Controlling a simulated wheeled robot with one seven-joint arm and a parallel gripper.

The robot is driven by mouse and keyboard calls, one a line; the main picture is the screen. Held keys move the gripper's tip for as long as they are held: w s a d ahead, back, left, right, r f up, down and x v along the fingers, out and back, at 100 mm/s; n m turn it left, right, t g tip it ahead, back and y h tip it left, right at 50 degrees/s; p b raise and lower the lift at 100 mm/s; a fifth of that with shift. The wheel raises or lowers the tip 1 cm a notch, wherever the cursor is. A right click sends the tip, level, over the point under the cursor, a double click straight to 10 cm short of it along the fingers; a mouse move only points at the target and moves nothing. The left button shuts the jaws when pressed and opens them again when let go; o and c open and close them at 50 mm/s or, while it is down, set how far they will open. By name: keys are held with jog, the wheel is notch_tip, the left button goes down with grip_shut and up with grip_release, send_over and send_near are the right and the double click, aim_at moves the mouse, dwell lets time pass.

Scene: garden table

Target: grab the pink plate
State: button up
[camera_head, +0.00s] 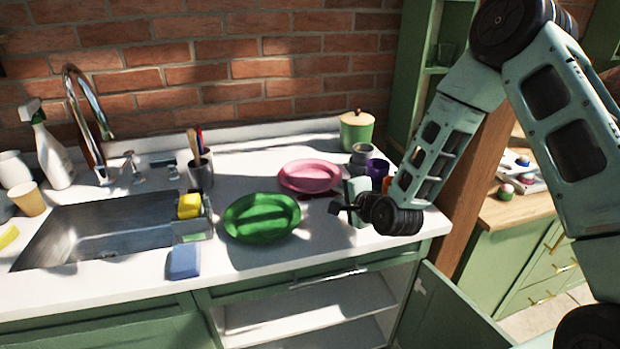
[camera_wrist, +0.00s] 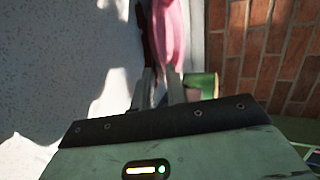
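The pink plate (camera_head: 310,176) lies on the white counter (camera_head: 345,243), behind and right of a green plate (camera_head: 262,217). My gripper (camera_head: 338,206) is low over the counter at the pink plate's front right side. In the wrist view the pink plate (camera_wrist: 174,35) shows nearly edge-on, just beyond the fingertips. My gripper (camera_wrist: 160,78) has its two fingers a small gap apart there. The plate's near rim is at or close to that gap; I cannot tell whether it lies between the fingers.
Purple (camera_head: 377,168) and grey (camera_head: 361,155) cups stand close behind my gripper, near a green canister (camera_head: 356,130). A sink (camera_head: 110,235), a utensil cup (camera_head: 201,169) and a blue sponge (camera_head: 184,262) are to the left. A cabinet door (camera_head: 450,310) hangs open below.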

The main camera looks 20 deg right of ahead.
aim_at(330, 200)
jog(key=shift+p+x, duration=1)
jog(key=shift+x, duration=2.05)
jog(key=shift+d, duration=0.1)
grip_shut()
jog(key=shift+r, duration=0.1)
